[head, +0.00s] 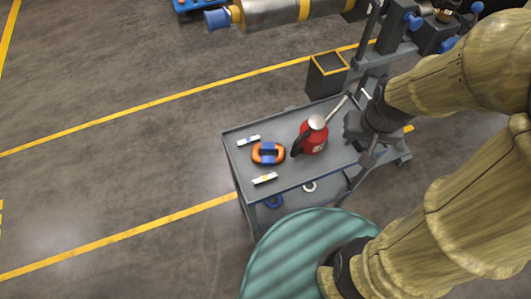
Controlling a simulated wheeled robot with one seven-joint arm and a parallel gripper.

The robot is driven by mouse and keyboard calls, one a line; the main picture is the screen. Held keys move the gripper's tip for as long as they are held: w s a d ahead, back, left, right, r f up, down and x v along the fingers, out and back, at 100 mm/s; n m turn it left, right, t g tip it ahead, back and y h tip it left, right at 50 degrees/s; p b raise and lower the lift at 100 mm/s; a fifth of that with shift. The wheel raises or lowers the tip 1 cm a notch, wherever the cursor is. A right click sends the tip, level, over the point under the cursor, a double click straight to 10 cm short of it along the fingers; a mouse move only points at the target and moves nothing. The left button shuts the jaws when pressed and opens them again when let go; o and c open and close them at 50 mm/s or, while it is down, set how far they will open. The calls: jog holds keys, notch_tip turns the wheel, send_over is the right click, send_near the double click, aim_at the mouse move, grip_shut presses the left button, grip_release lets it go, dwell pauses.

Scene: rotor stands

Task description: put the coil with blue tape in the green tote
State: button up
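An orange coil with blue tape (268,153) lies flat on the left part of the top of a grey cart (325,172). My gripper (357,128) is dark and hangs at the end of the khaki-sleeved arm, over the right part of the cart. It is to the right of the coil and of the red can, clear of the coil. Its fingers are small and dark against the cart, so whether they are open or shut cannot be told. No green tote can be made out in this view.
A red can (315,137) with a spout stands between the coil and my gripper. Two small white labelled pieces (248,140) (265,179) lie near the coil. Rings lie on the lower shelf. A dark yellow-rimmed bin (327,75) and a rotor (285,12) are behind. Floor at left is clear.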

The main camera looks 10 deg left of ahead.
jog(key=o, duration=0.6)
jog(key=shift+a+r, duration=0.1)
jog(key=shift+c, duration=0.2)
jog(key=o, duration=0.7)
jog(key=shift+w+a+r+p, duration=0.3)
jog(key=shift+a+p, duration=0.1)
jog(key=shift+a, duration=0.1)
jog(key=shift+w+a+r+p, duration=0.15)
jog(key=shift+w+a+p, duration=0.15)
jog(key=shift+a, duration=0.2)
notch_tip(320, 180, up, 3)
jog(key=n+g+p, duration=0.2)
jog(key=g+p, duration=0.1)
jog(key=p, duration=0.5)
send_over(268, 154)
jog(key=shift+w+b, duration=0.1)
jog(key=shift+b, duration=0.2)
jog(key=shift+f, duration=0.1)
notch_tip(268, 154, down, 12)
jog(key=shift+f+b, duration=0.1)
jog(key=shift+b, duration=0.65)
jog(key=shift+f, duration=0.1)
jog(key=shift+f, duration=2.5)
